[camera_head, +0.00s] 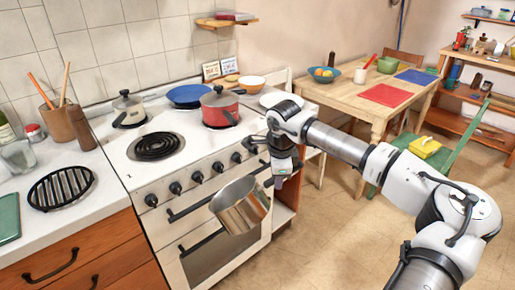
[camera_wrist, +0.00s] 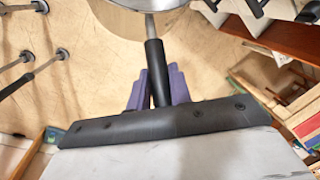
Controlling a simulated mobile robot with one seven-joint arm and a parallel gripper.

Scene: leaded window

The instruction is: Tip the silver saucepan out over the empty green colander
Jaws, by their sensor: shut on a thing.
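The silver saucepan (camera_head: 242,208) hangs in the air in front of the stove's oven door, its body tilted. Whether it holds anything cannot be seen. My gripper (camera_head: 277,178) is shut on its handle; in the wrist view the purple fingers (camera_wrist: 158,88) close around the black handle (camera_wrist: 155,62), with the pan body (camera_wrist: 140,22) at the top edge. A green bowl-shaped vessel (camera_head: 388,65), which looks like the colander, stands on the wooden table at the back right, well apart from the pan. Its inside is too small to make out.
The wooden table (camera_head: 345,97) also bears a fruit bowl (camera_head: 324,74), a red mat (camera_head: 386,95) and a blue mat (camera_head: 416,76).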

